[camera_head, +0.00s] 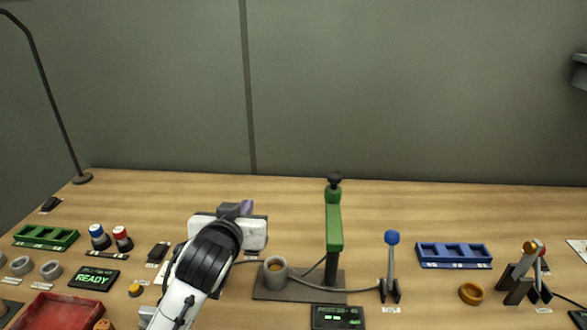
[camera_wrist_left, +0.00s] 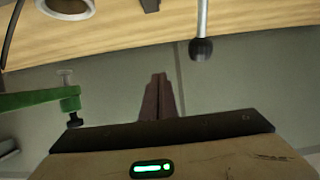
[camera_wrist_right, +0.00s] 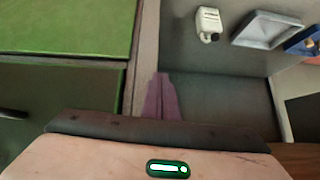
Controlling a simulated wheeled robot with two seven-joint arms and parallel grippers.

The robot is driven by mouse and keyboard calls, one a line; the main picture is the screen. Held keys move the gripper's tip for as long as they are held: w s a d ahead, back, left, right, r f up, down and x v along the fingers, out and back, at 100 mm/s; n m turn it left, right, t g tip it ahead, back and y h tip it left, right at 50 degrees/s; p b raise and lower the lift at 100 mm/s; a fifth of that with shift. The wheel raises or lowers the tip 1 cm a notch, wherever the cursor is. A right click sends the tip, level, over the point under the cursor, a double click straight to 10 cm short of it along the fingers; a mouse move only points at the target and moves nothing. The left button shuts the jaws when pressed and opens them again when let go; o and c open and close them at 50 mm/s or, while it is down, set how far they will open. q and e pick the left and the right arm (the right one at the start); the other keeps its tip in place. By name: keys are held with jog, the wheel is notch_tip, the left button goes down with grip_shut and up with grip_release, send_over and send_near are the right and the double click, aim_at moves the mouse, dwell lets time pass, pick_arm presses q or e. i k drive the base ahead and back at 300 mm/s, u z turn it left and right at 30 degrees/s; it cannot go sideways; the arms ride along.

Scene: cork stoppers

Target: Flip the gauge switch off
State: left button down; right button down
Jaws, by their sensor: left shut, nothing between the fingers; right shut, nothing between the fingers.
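I cannot tell for sure which part is the gauge switch. In the head view, a small dark switch-like block (camera_head: 158,251) with a label in front lies left of my left arm. Another small dark block (camera_head: 51,203) lies at the far left. My left gripper (camera_head: 245,208) is shut and empty above the table, left of the green press. Its shut fingers also show in the left wrist view (camera_wrist_left: 157,98), touching nothing visible. My arm hides some of the table beneath it. My right gripper (camera_wrist_right: 160,97) is shut and empty, seen only in the right wrist view.
A green press (camera_head: 334,230) with a grey cup (camera_head: 275,270) stands right of my left gripper. A blue-knobbed lever (camera_head: 391,260) and blue tray (camera_head: 454,255) are farther right. A READY display (camera_head: 94,278) and red tray (camera_head: 60,312) are at left. The table's back strip is clear.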

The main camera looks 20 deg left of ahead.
aim_at(159, 248)
jog(key=k, duration=1.5)
